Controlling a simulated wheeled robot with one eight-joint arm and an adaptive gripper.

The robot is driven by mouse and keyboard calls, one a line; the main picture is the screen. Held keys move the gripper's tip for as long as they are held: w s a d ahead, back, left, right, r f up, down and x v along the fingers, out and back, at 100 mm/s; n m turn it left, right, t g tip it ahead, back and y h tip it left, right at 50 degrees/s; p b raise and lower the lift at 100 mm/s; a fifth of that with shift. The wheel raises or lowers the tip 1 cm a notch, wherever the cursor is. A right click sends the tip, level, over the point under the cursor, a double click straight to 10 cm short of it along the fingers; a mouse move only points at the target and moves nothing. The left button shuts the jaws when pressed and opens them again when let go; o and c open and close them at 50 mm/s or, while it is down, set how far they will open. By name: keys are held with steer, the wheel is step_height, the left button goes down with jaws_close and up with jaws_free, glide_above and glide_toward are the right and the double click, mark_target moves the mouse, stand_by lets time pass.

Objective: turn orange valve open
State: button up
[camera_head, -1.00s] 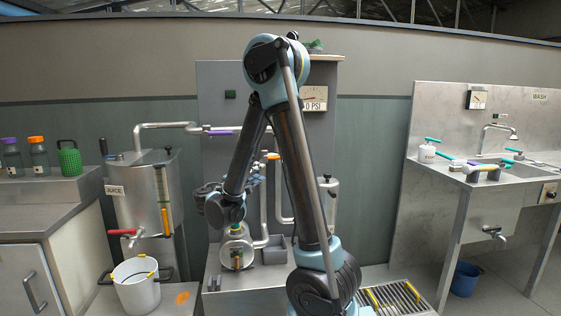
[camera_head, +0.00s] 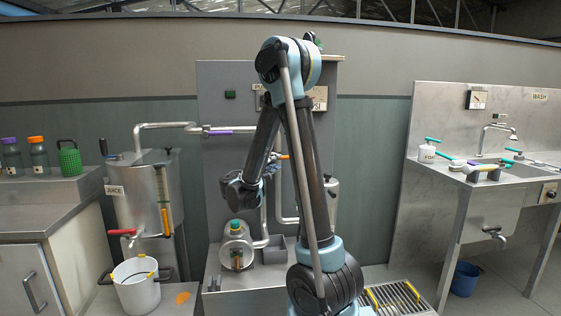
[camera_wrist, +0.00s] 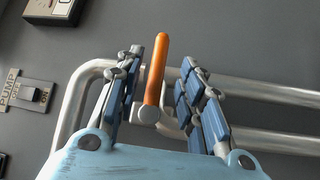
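The orange valve handle (camera_wrist: 155,72) stands upright, tilted slightly right, on a grey pipe fitting in the wrist view. It also shows as a small orange bar (camera_head: 281,156) beside my arm in the head view. My gripper (camera_wrist: 160,62) is open, with blue padded fingers to the left and right of the handle and a gap on both sides. I cannot tell how deep the handle sits between the fingers. In the head view my arm hides part of the valve and pipe.
Grey pipes (camera_wrist: 250,90) run behind and right of the fingers. A PUMP switch (camera_wrist: 35,95) is on the panel at left. In the head view, a purple handle (camera_head: 221,132) is on the upper pipe, and a steel extractor (camera_head: 236,243) stands below.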

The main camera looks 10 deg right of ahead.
steer(key=shift+x, duration=2.95)
jaws_close()
